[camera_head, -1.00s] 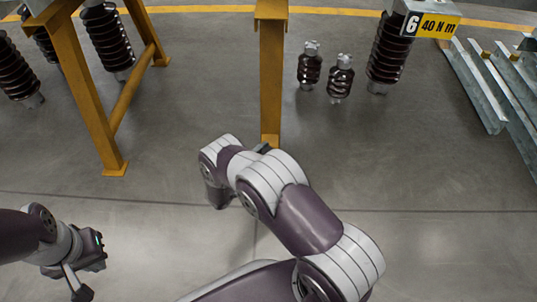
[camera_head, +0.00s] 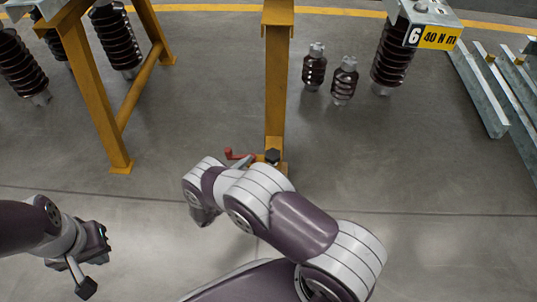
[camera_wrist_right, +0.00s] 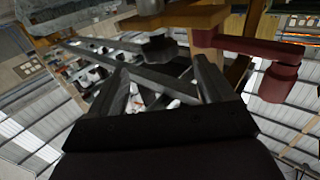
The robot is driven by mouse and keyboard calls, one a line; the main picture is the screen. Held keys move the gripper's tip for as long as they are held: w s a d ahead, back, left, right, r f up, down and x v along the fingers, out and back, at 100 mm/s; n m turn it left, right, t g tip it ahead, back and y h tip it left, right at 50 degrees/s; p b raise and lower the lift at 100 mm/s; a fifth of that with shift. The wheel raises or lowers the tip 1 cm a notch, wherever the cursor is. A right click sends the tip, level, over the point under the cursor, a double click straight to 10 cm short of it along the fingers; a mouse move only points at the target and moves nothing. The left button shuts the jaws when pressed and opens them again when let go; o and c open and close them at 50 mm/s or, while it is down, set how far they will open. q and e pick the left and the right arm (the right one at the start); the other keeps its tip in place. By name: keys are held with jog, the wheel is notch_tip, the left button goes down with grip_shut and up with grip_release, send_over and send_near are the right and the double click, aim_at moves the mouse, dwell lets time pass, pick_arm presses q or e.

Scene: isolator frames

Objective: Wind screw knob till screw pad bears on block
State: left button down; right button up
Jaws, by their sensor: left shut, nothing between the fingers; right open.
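A dark knob (camera_head: 272,156), likely the screw knob, shows at the foot of the yellow post, just beyond my right arm. A dark lobed knob (camera_wrist_right: 160,47) also shows in the right wrist view, ahead of my right gripper (camera_wrist_right: 161,68). That gripper is open, with the knob beyond its fingertips; I cannot tell whether they touch. My right arm hides this gripper in the head view. I cannot make out the screw pad or block. My left gripper (camera_head: 86,288) is shut and empty at lower left, far from the knob.
A red handle (camera_head: 237,154) lies left of the knob; a red crank-like part (camera_wrist_right: 280,75) stands right of my right gripper. The yellow post (camera_head: 277,85) rises behind. A yellow frame (camera_head: 92,95) and dark insulators (camera_head: 314,70) stand farther back.

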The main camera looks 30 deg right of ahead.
jog(key=v, duration=0.4)
jog(key=shift+a, duration=0.3)
jog(key=shift+f, duration=0.15)
